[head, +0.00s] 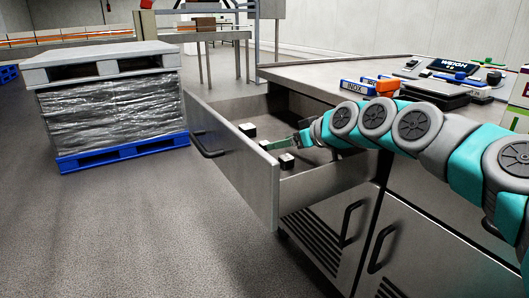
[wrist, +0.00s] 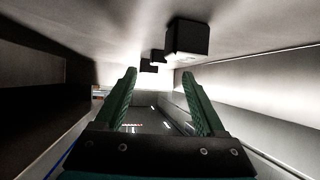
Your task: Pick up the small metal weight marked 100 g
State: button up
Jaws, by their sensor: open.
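Small dark blocks with pale faces sit in the open drawer (head: 233,180). In the head view, one block (head: 248,130) is toward the far side and another block (head: 286,161) is nearer the drawer front. No mark is legible, so I cannot tell which is the 100 g weight. My gripper (head: 270,146) is inside the drawer between these two blocks, open and empty. In the wrist view, which looks upside down, my green fingers (wrist: 159,73) are apart. A large dark block (wrist: 187,38) shows beyond the right finger, and a smaller dark block (wrist: 149,66) is farther off.
The drawer walls stand close around my gripper. A wrapped pallet load (head: 110,108) stands on the floor at left.

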jog(key=shift+w+r+x, duration=0.15)
jog(key=shift+x, duration=1.7)
jog(key=shift+w+r+x, duration=0.1)
jog(key=shift+r+x, duration=0.05)
jog(key=shift+x, duration=1.75)
grip_shut()
